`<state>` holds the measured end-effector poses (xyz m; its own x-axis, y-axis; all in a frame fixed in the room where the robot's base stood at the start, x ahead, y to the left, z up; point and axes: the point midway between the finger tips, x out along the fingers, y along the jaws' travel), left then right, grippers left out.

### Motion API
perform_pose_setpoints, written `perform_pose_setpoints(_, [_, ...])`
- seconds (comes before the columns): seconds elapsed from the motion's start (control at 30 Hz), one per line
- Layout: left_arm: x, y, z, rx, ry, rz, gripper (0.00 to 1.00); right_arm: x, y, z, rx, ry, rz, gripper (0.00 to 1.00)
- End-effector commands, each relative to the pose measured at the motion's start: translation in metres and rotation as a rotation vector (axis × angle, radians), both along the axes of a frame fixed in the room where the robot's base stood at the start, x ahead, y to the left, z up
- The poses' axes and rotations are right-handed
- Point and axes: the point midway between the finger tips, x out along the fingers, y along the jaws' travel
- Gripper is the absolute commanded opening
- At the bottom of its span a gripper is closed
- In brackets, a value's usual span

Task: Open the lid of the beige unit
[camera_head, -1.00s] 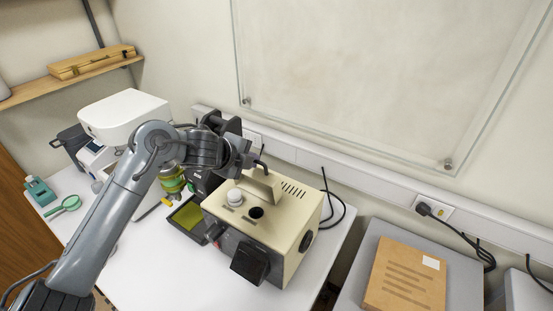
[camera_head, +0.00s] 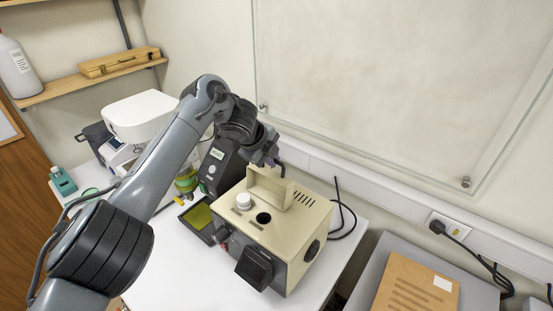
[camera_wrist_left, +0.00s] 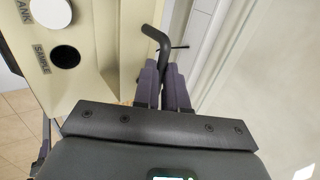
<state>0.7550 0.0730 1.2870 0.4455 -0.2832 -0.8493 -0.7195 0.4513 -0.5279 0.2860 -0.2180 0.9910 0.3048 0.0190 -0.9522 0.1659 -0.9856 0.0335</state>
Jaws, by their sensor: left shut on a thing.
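The beige unit (camera_head: 309,224) stands on the white table. Its lid (camera_head: 268,188) is raised and stands roughly upright on top, behind a white round cap (camera_head: 243,201) and a dark round hole (camera_head: 263,218). The hole, labelled SAMPLE, also shows in the left wrist view (camera_wrist_left: 65,57). My left gripper (camera_head: 274,161) is just behind and above the lid's top edge. Its fingers (camera_wrist_left: 165,70) are shut on a dark bent rod (camera_wrist_left: 155,40) with a thin crosspiece; whether the rod touches the lid is hard to tell. My right gripper is out of view.
A black device (camera_head: 217,165) and a green-yellow container (camera_head: 187,181) stand left of the unit. A dark tray (camera_head: 199,216) lies beside it. The wall trunking (camera_head: 350,199) runs close behind. The white tabletop (camera_head: 185,270) at front left is clear.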

Motion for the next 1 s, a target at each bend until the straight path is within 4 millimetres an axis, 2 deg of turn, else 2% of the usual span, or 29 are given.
perform_pose_setpoints(0.03, [0.0014,-0.0019,0.006,-0.007,-0.007,0.002,0.0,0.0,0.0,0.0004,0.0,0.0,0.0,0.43])
perform_pose_setpoints(0.5, [0.0017,-0.0007,0.0055,-0.005,-0.004,0.003,0.0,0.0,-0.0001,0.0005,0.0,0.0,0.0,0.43])
perform_pose_setpoints(0.53, [0.0016,-0.0006,0.0054,-0.004,-0.004,0.004,0.16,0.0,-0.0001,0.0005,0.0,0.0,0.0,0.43])
perform_pose_setpoints(0.67, [0.0013,0.0,0.004,-0.002,-0.001,0.003,0.36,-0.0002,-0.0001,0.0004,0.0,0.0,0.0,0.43])
perform_pose_setpoints(1.0, [0.0003,0.0022,0.0019,0.002,0.002,0.004,0.36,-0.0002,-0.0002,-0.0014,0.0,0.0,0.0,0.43])
